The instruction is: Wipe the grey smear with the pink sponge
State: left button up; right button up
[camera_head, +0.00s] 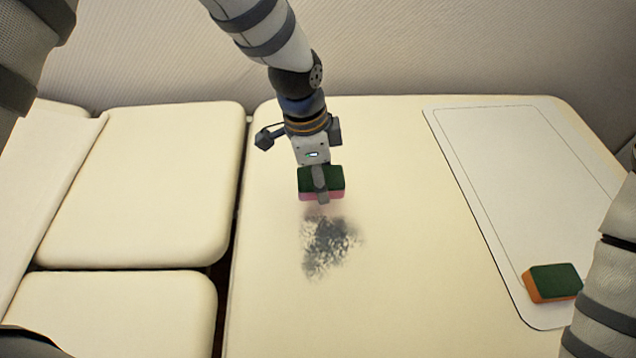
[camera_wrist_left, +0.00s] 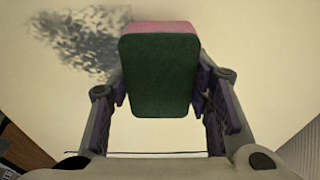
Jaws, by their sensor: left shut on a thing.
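The pink sponge (camera_head: 335,178) has a dark green top and a pink underside. My left gripper (camera_head: 321,190) is shut on it from both sides, and the left wrist view also shows the sponge (camera_wrist_left: 160,75) between the two fingers (camera_wrist_left: 160,100). The grey smear (camera_head: 330,243) is a patchy dark mark on the cream surface, just nearer to me than the sponge. It also shows at the upper left of the left wrist view (camera_wrist_left: 82,42), beside the sponge. I cannot tell whether the sponge touches the surface. My right gripper is not in view.
A second sponge, green over orange (camera_head: 553,283), sits on the near end of a pale outlined mat (camera_head: 520,170) at the right. Cream cushioned panels (camera_head: 145,180) lie at the left beyond a dark gap. The surface around the smear is clear. A wall stands behind.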

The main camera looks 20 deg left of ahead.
pick_arm(q)
jog(key=shift+s+r, duration=0.1)
jog(key=shift+r, duration=1.6)
